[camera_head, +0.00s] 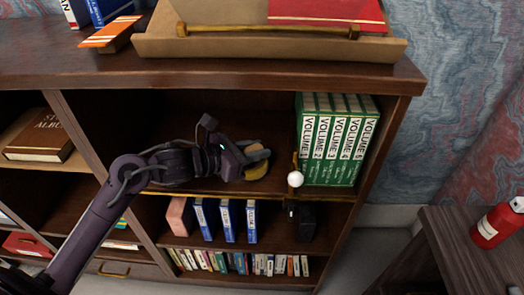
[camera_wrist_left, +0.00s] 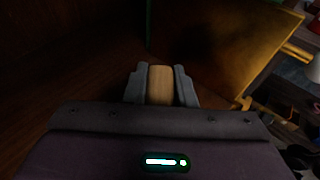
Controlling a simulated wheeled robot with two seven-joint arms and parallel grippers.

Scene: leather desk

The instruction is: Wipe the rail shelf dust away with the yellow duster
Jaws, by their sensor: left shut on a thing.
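My left gripper (camera_head: 262,157) is inside the upper shelf compartment, left of the green volumes. It also shows in the wrist view (camera_wrist_left: 160,86), shut on a tan-yellow block that appears to be the yellow duster (camera_wrist_left: 160,84). In the head view the duster (camera_head: 257,170) shows as a small yellow patch at the fingertips, close to the shelf board; whether it touches the board cannot be told. The rail shelf (camera_head: 225,187) has a thin brass rail (camera_head: 229,197) along its front edge. No dust can be made out. My right gripper is not in view.
Several green volumes (camera_head: 338,140) stand at the shelf's right end, beside an upright brass piece (camera_head: 296,160). Blue-spined books (camera_head: 227,221) stand below. The shelf behind my gripper looks clear.

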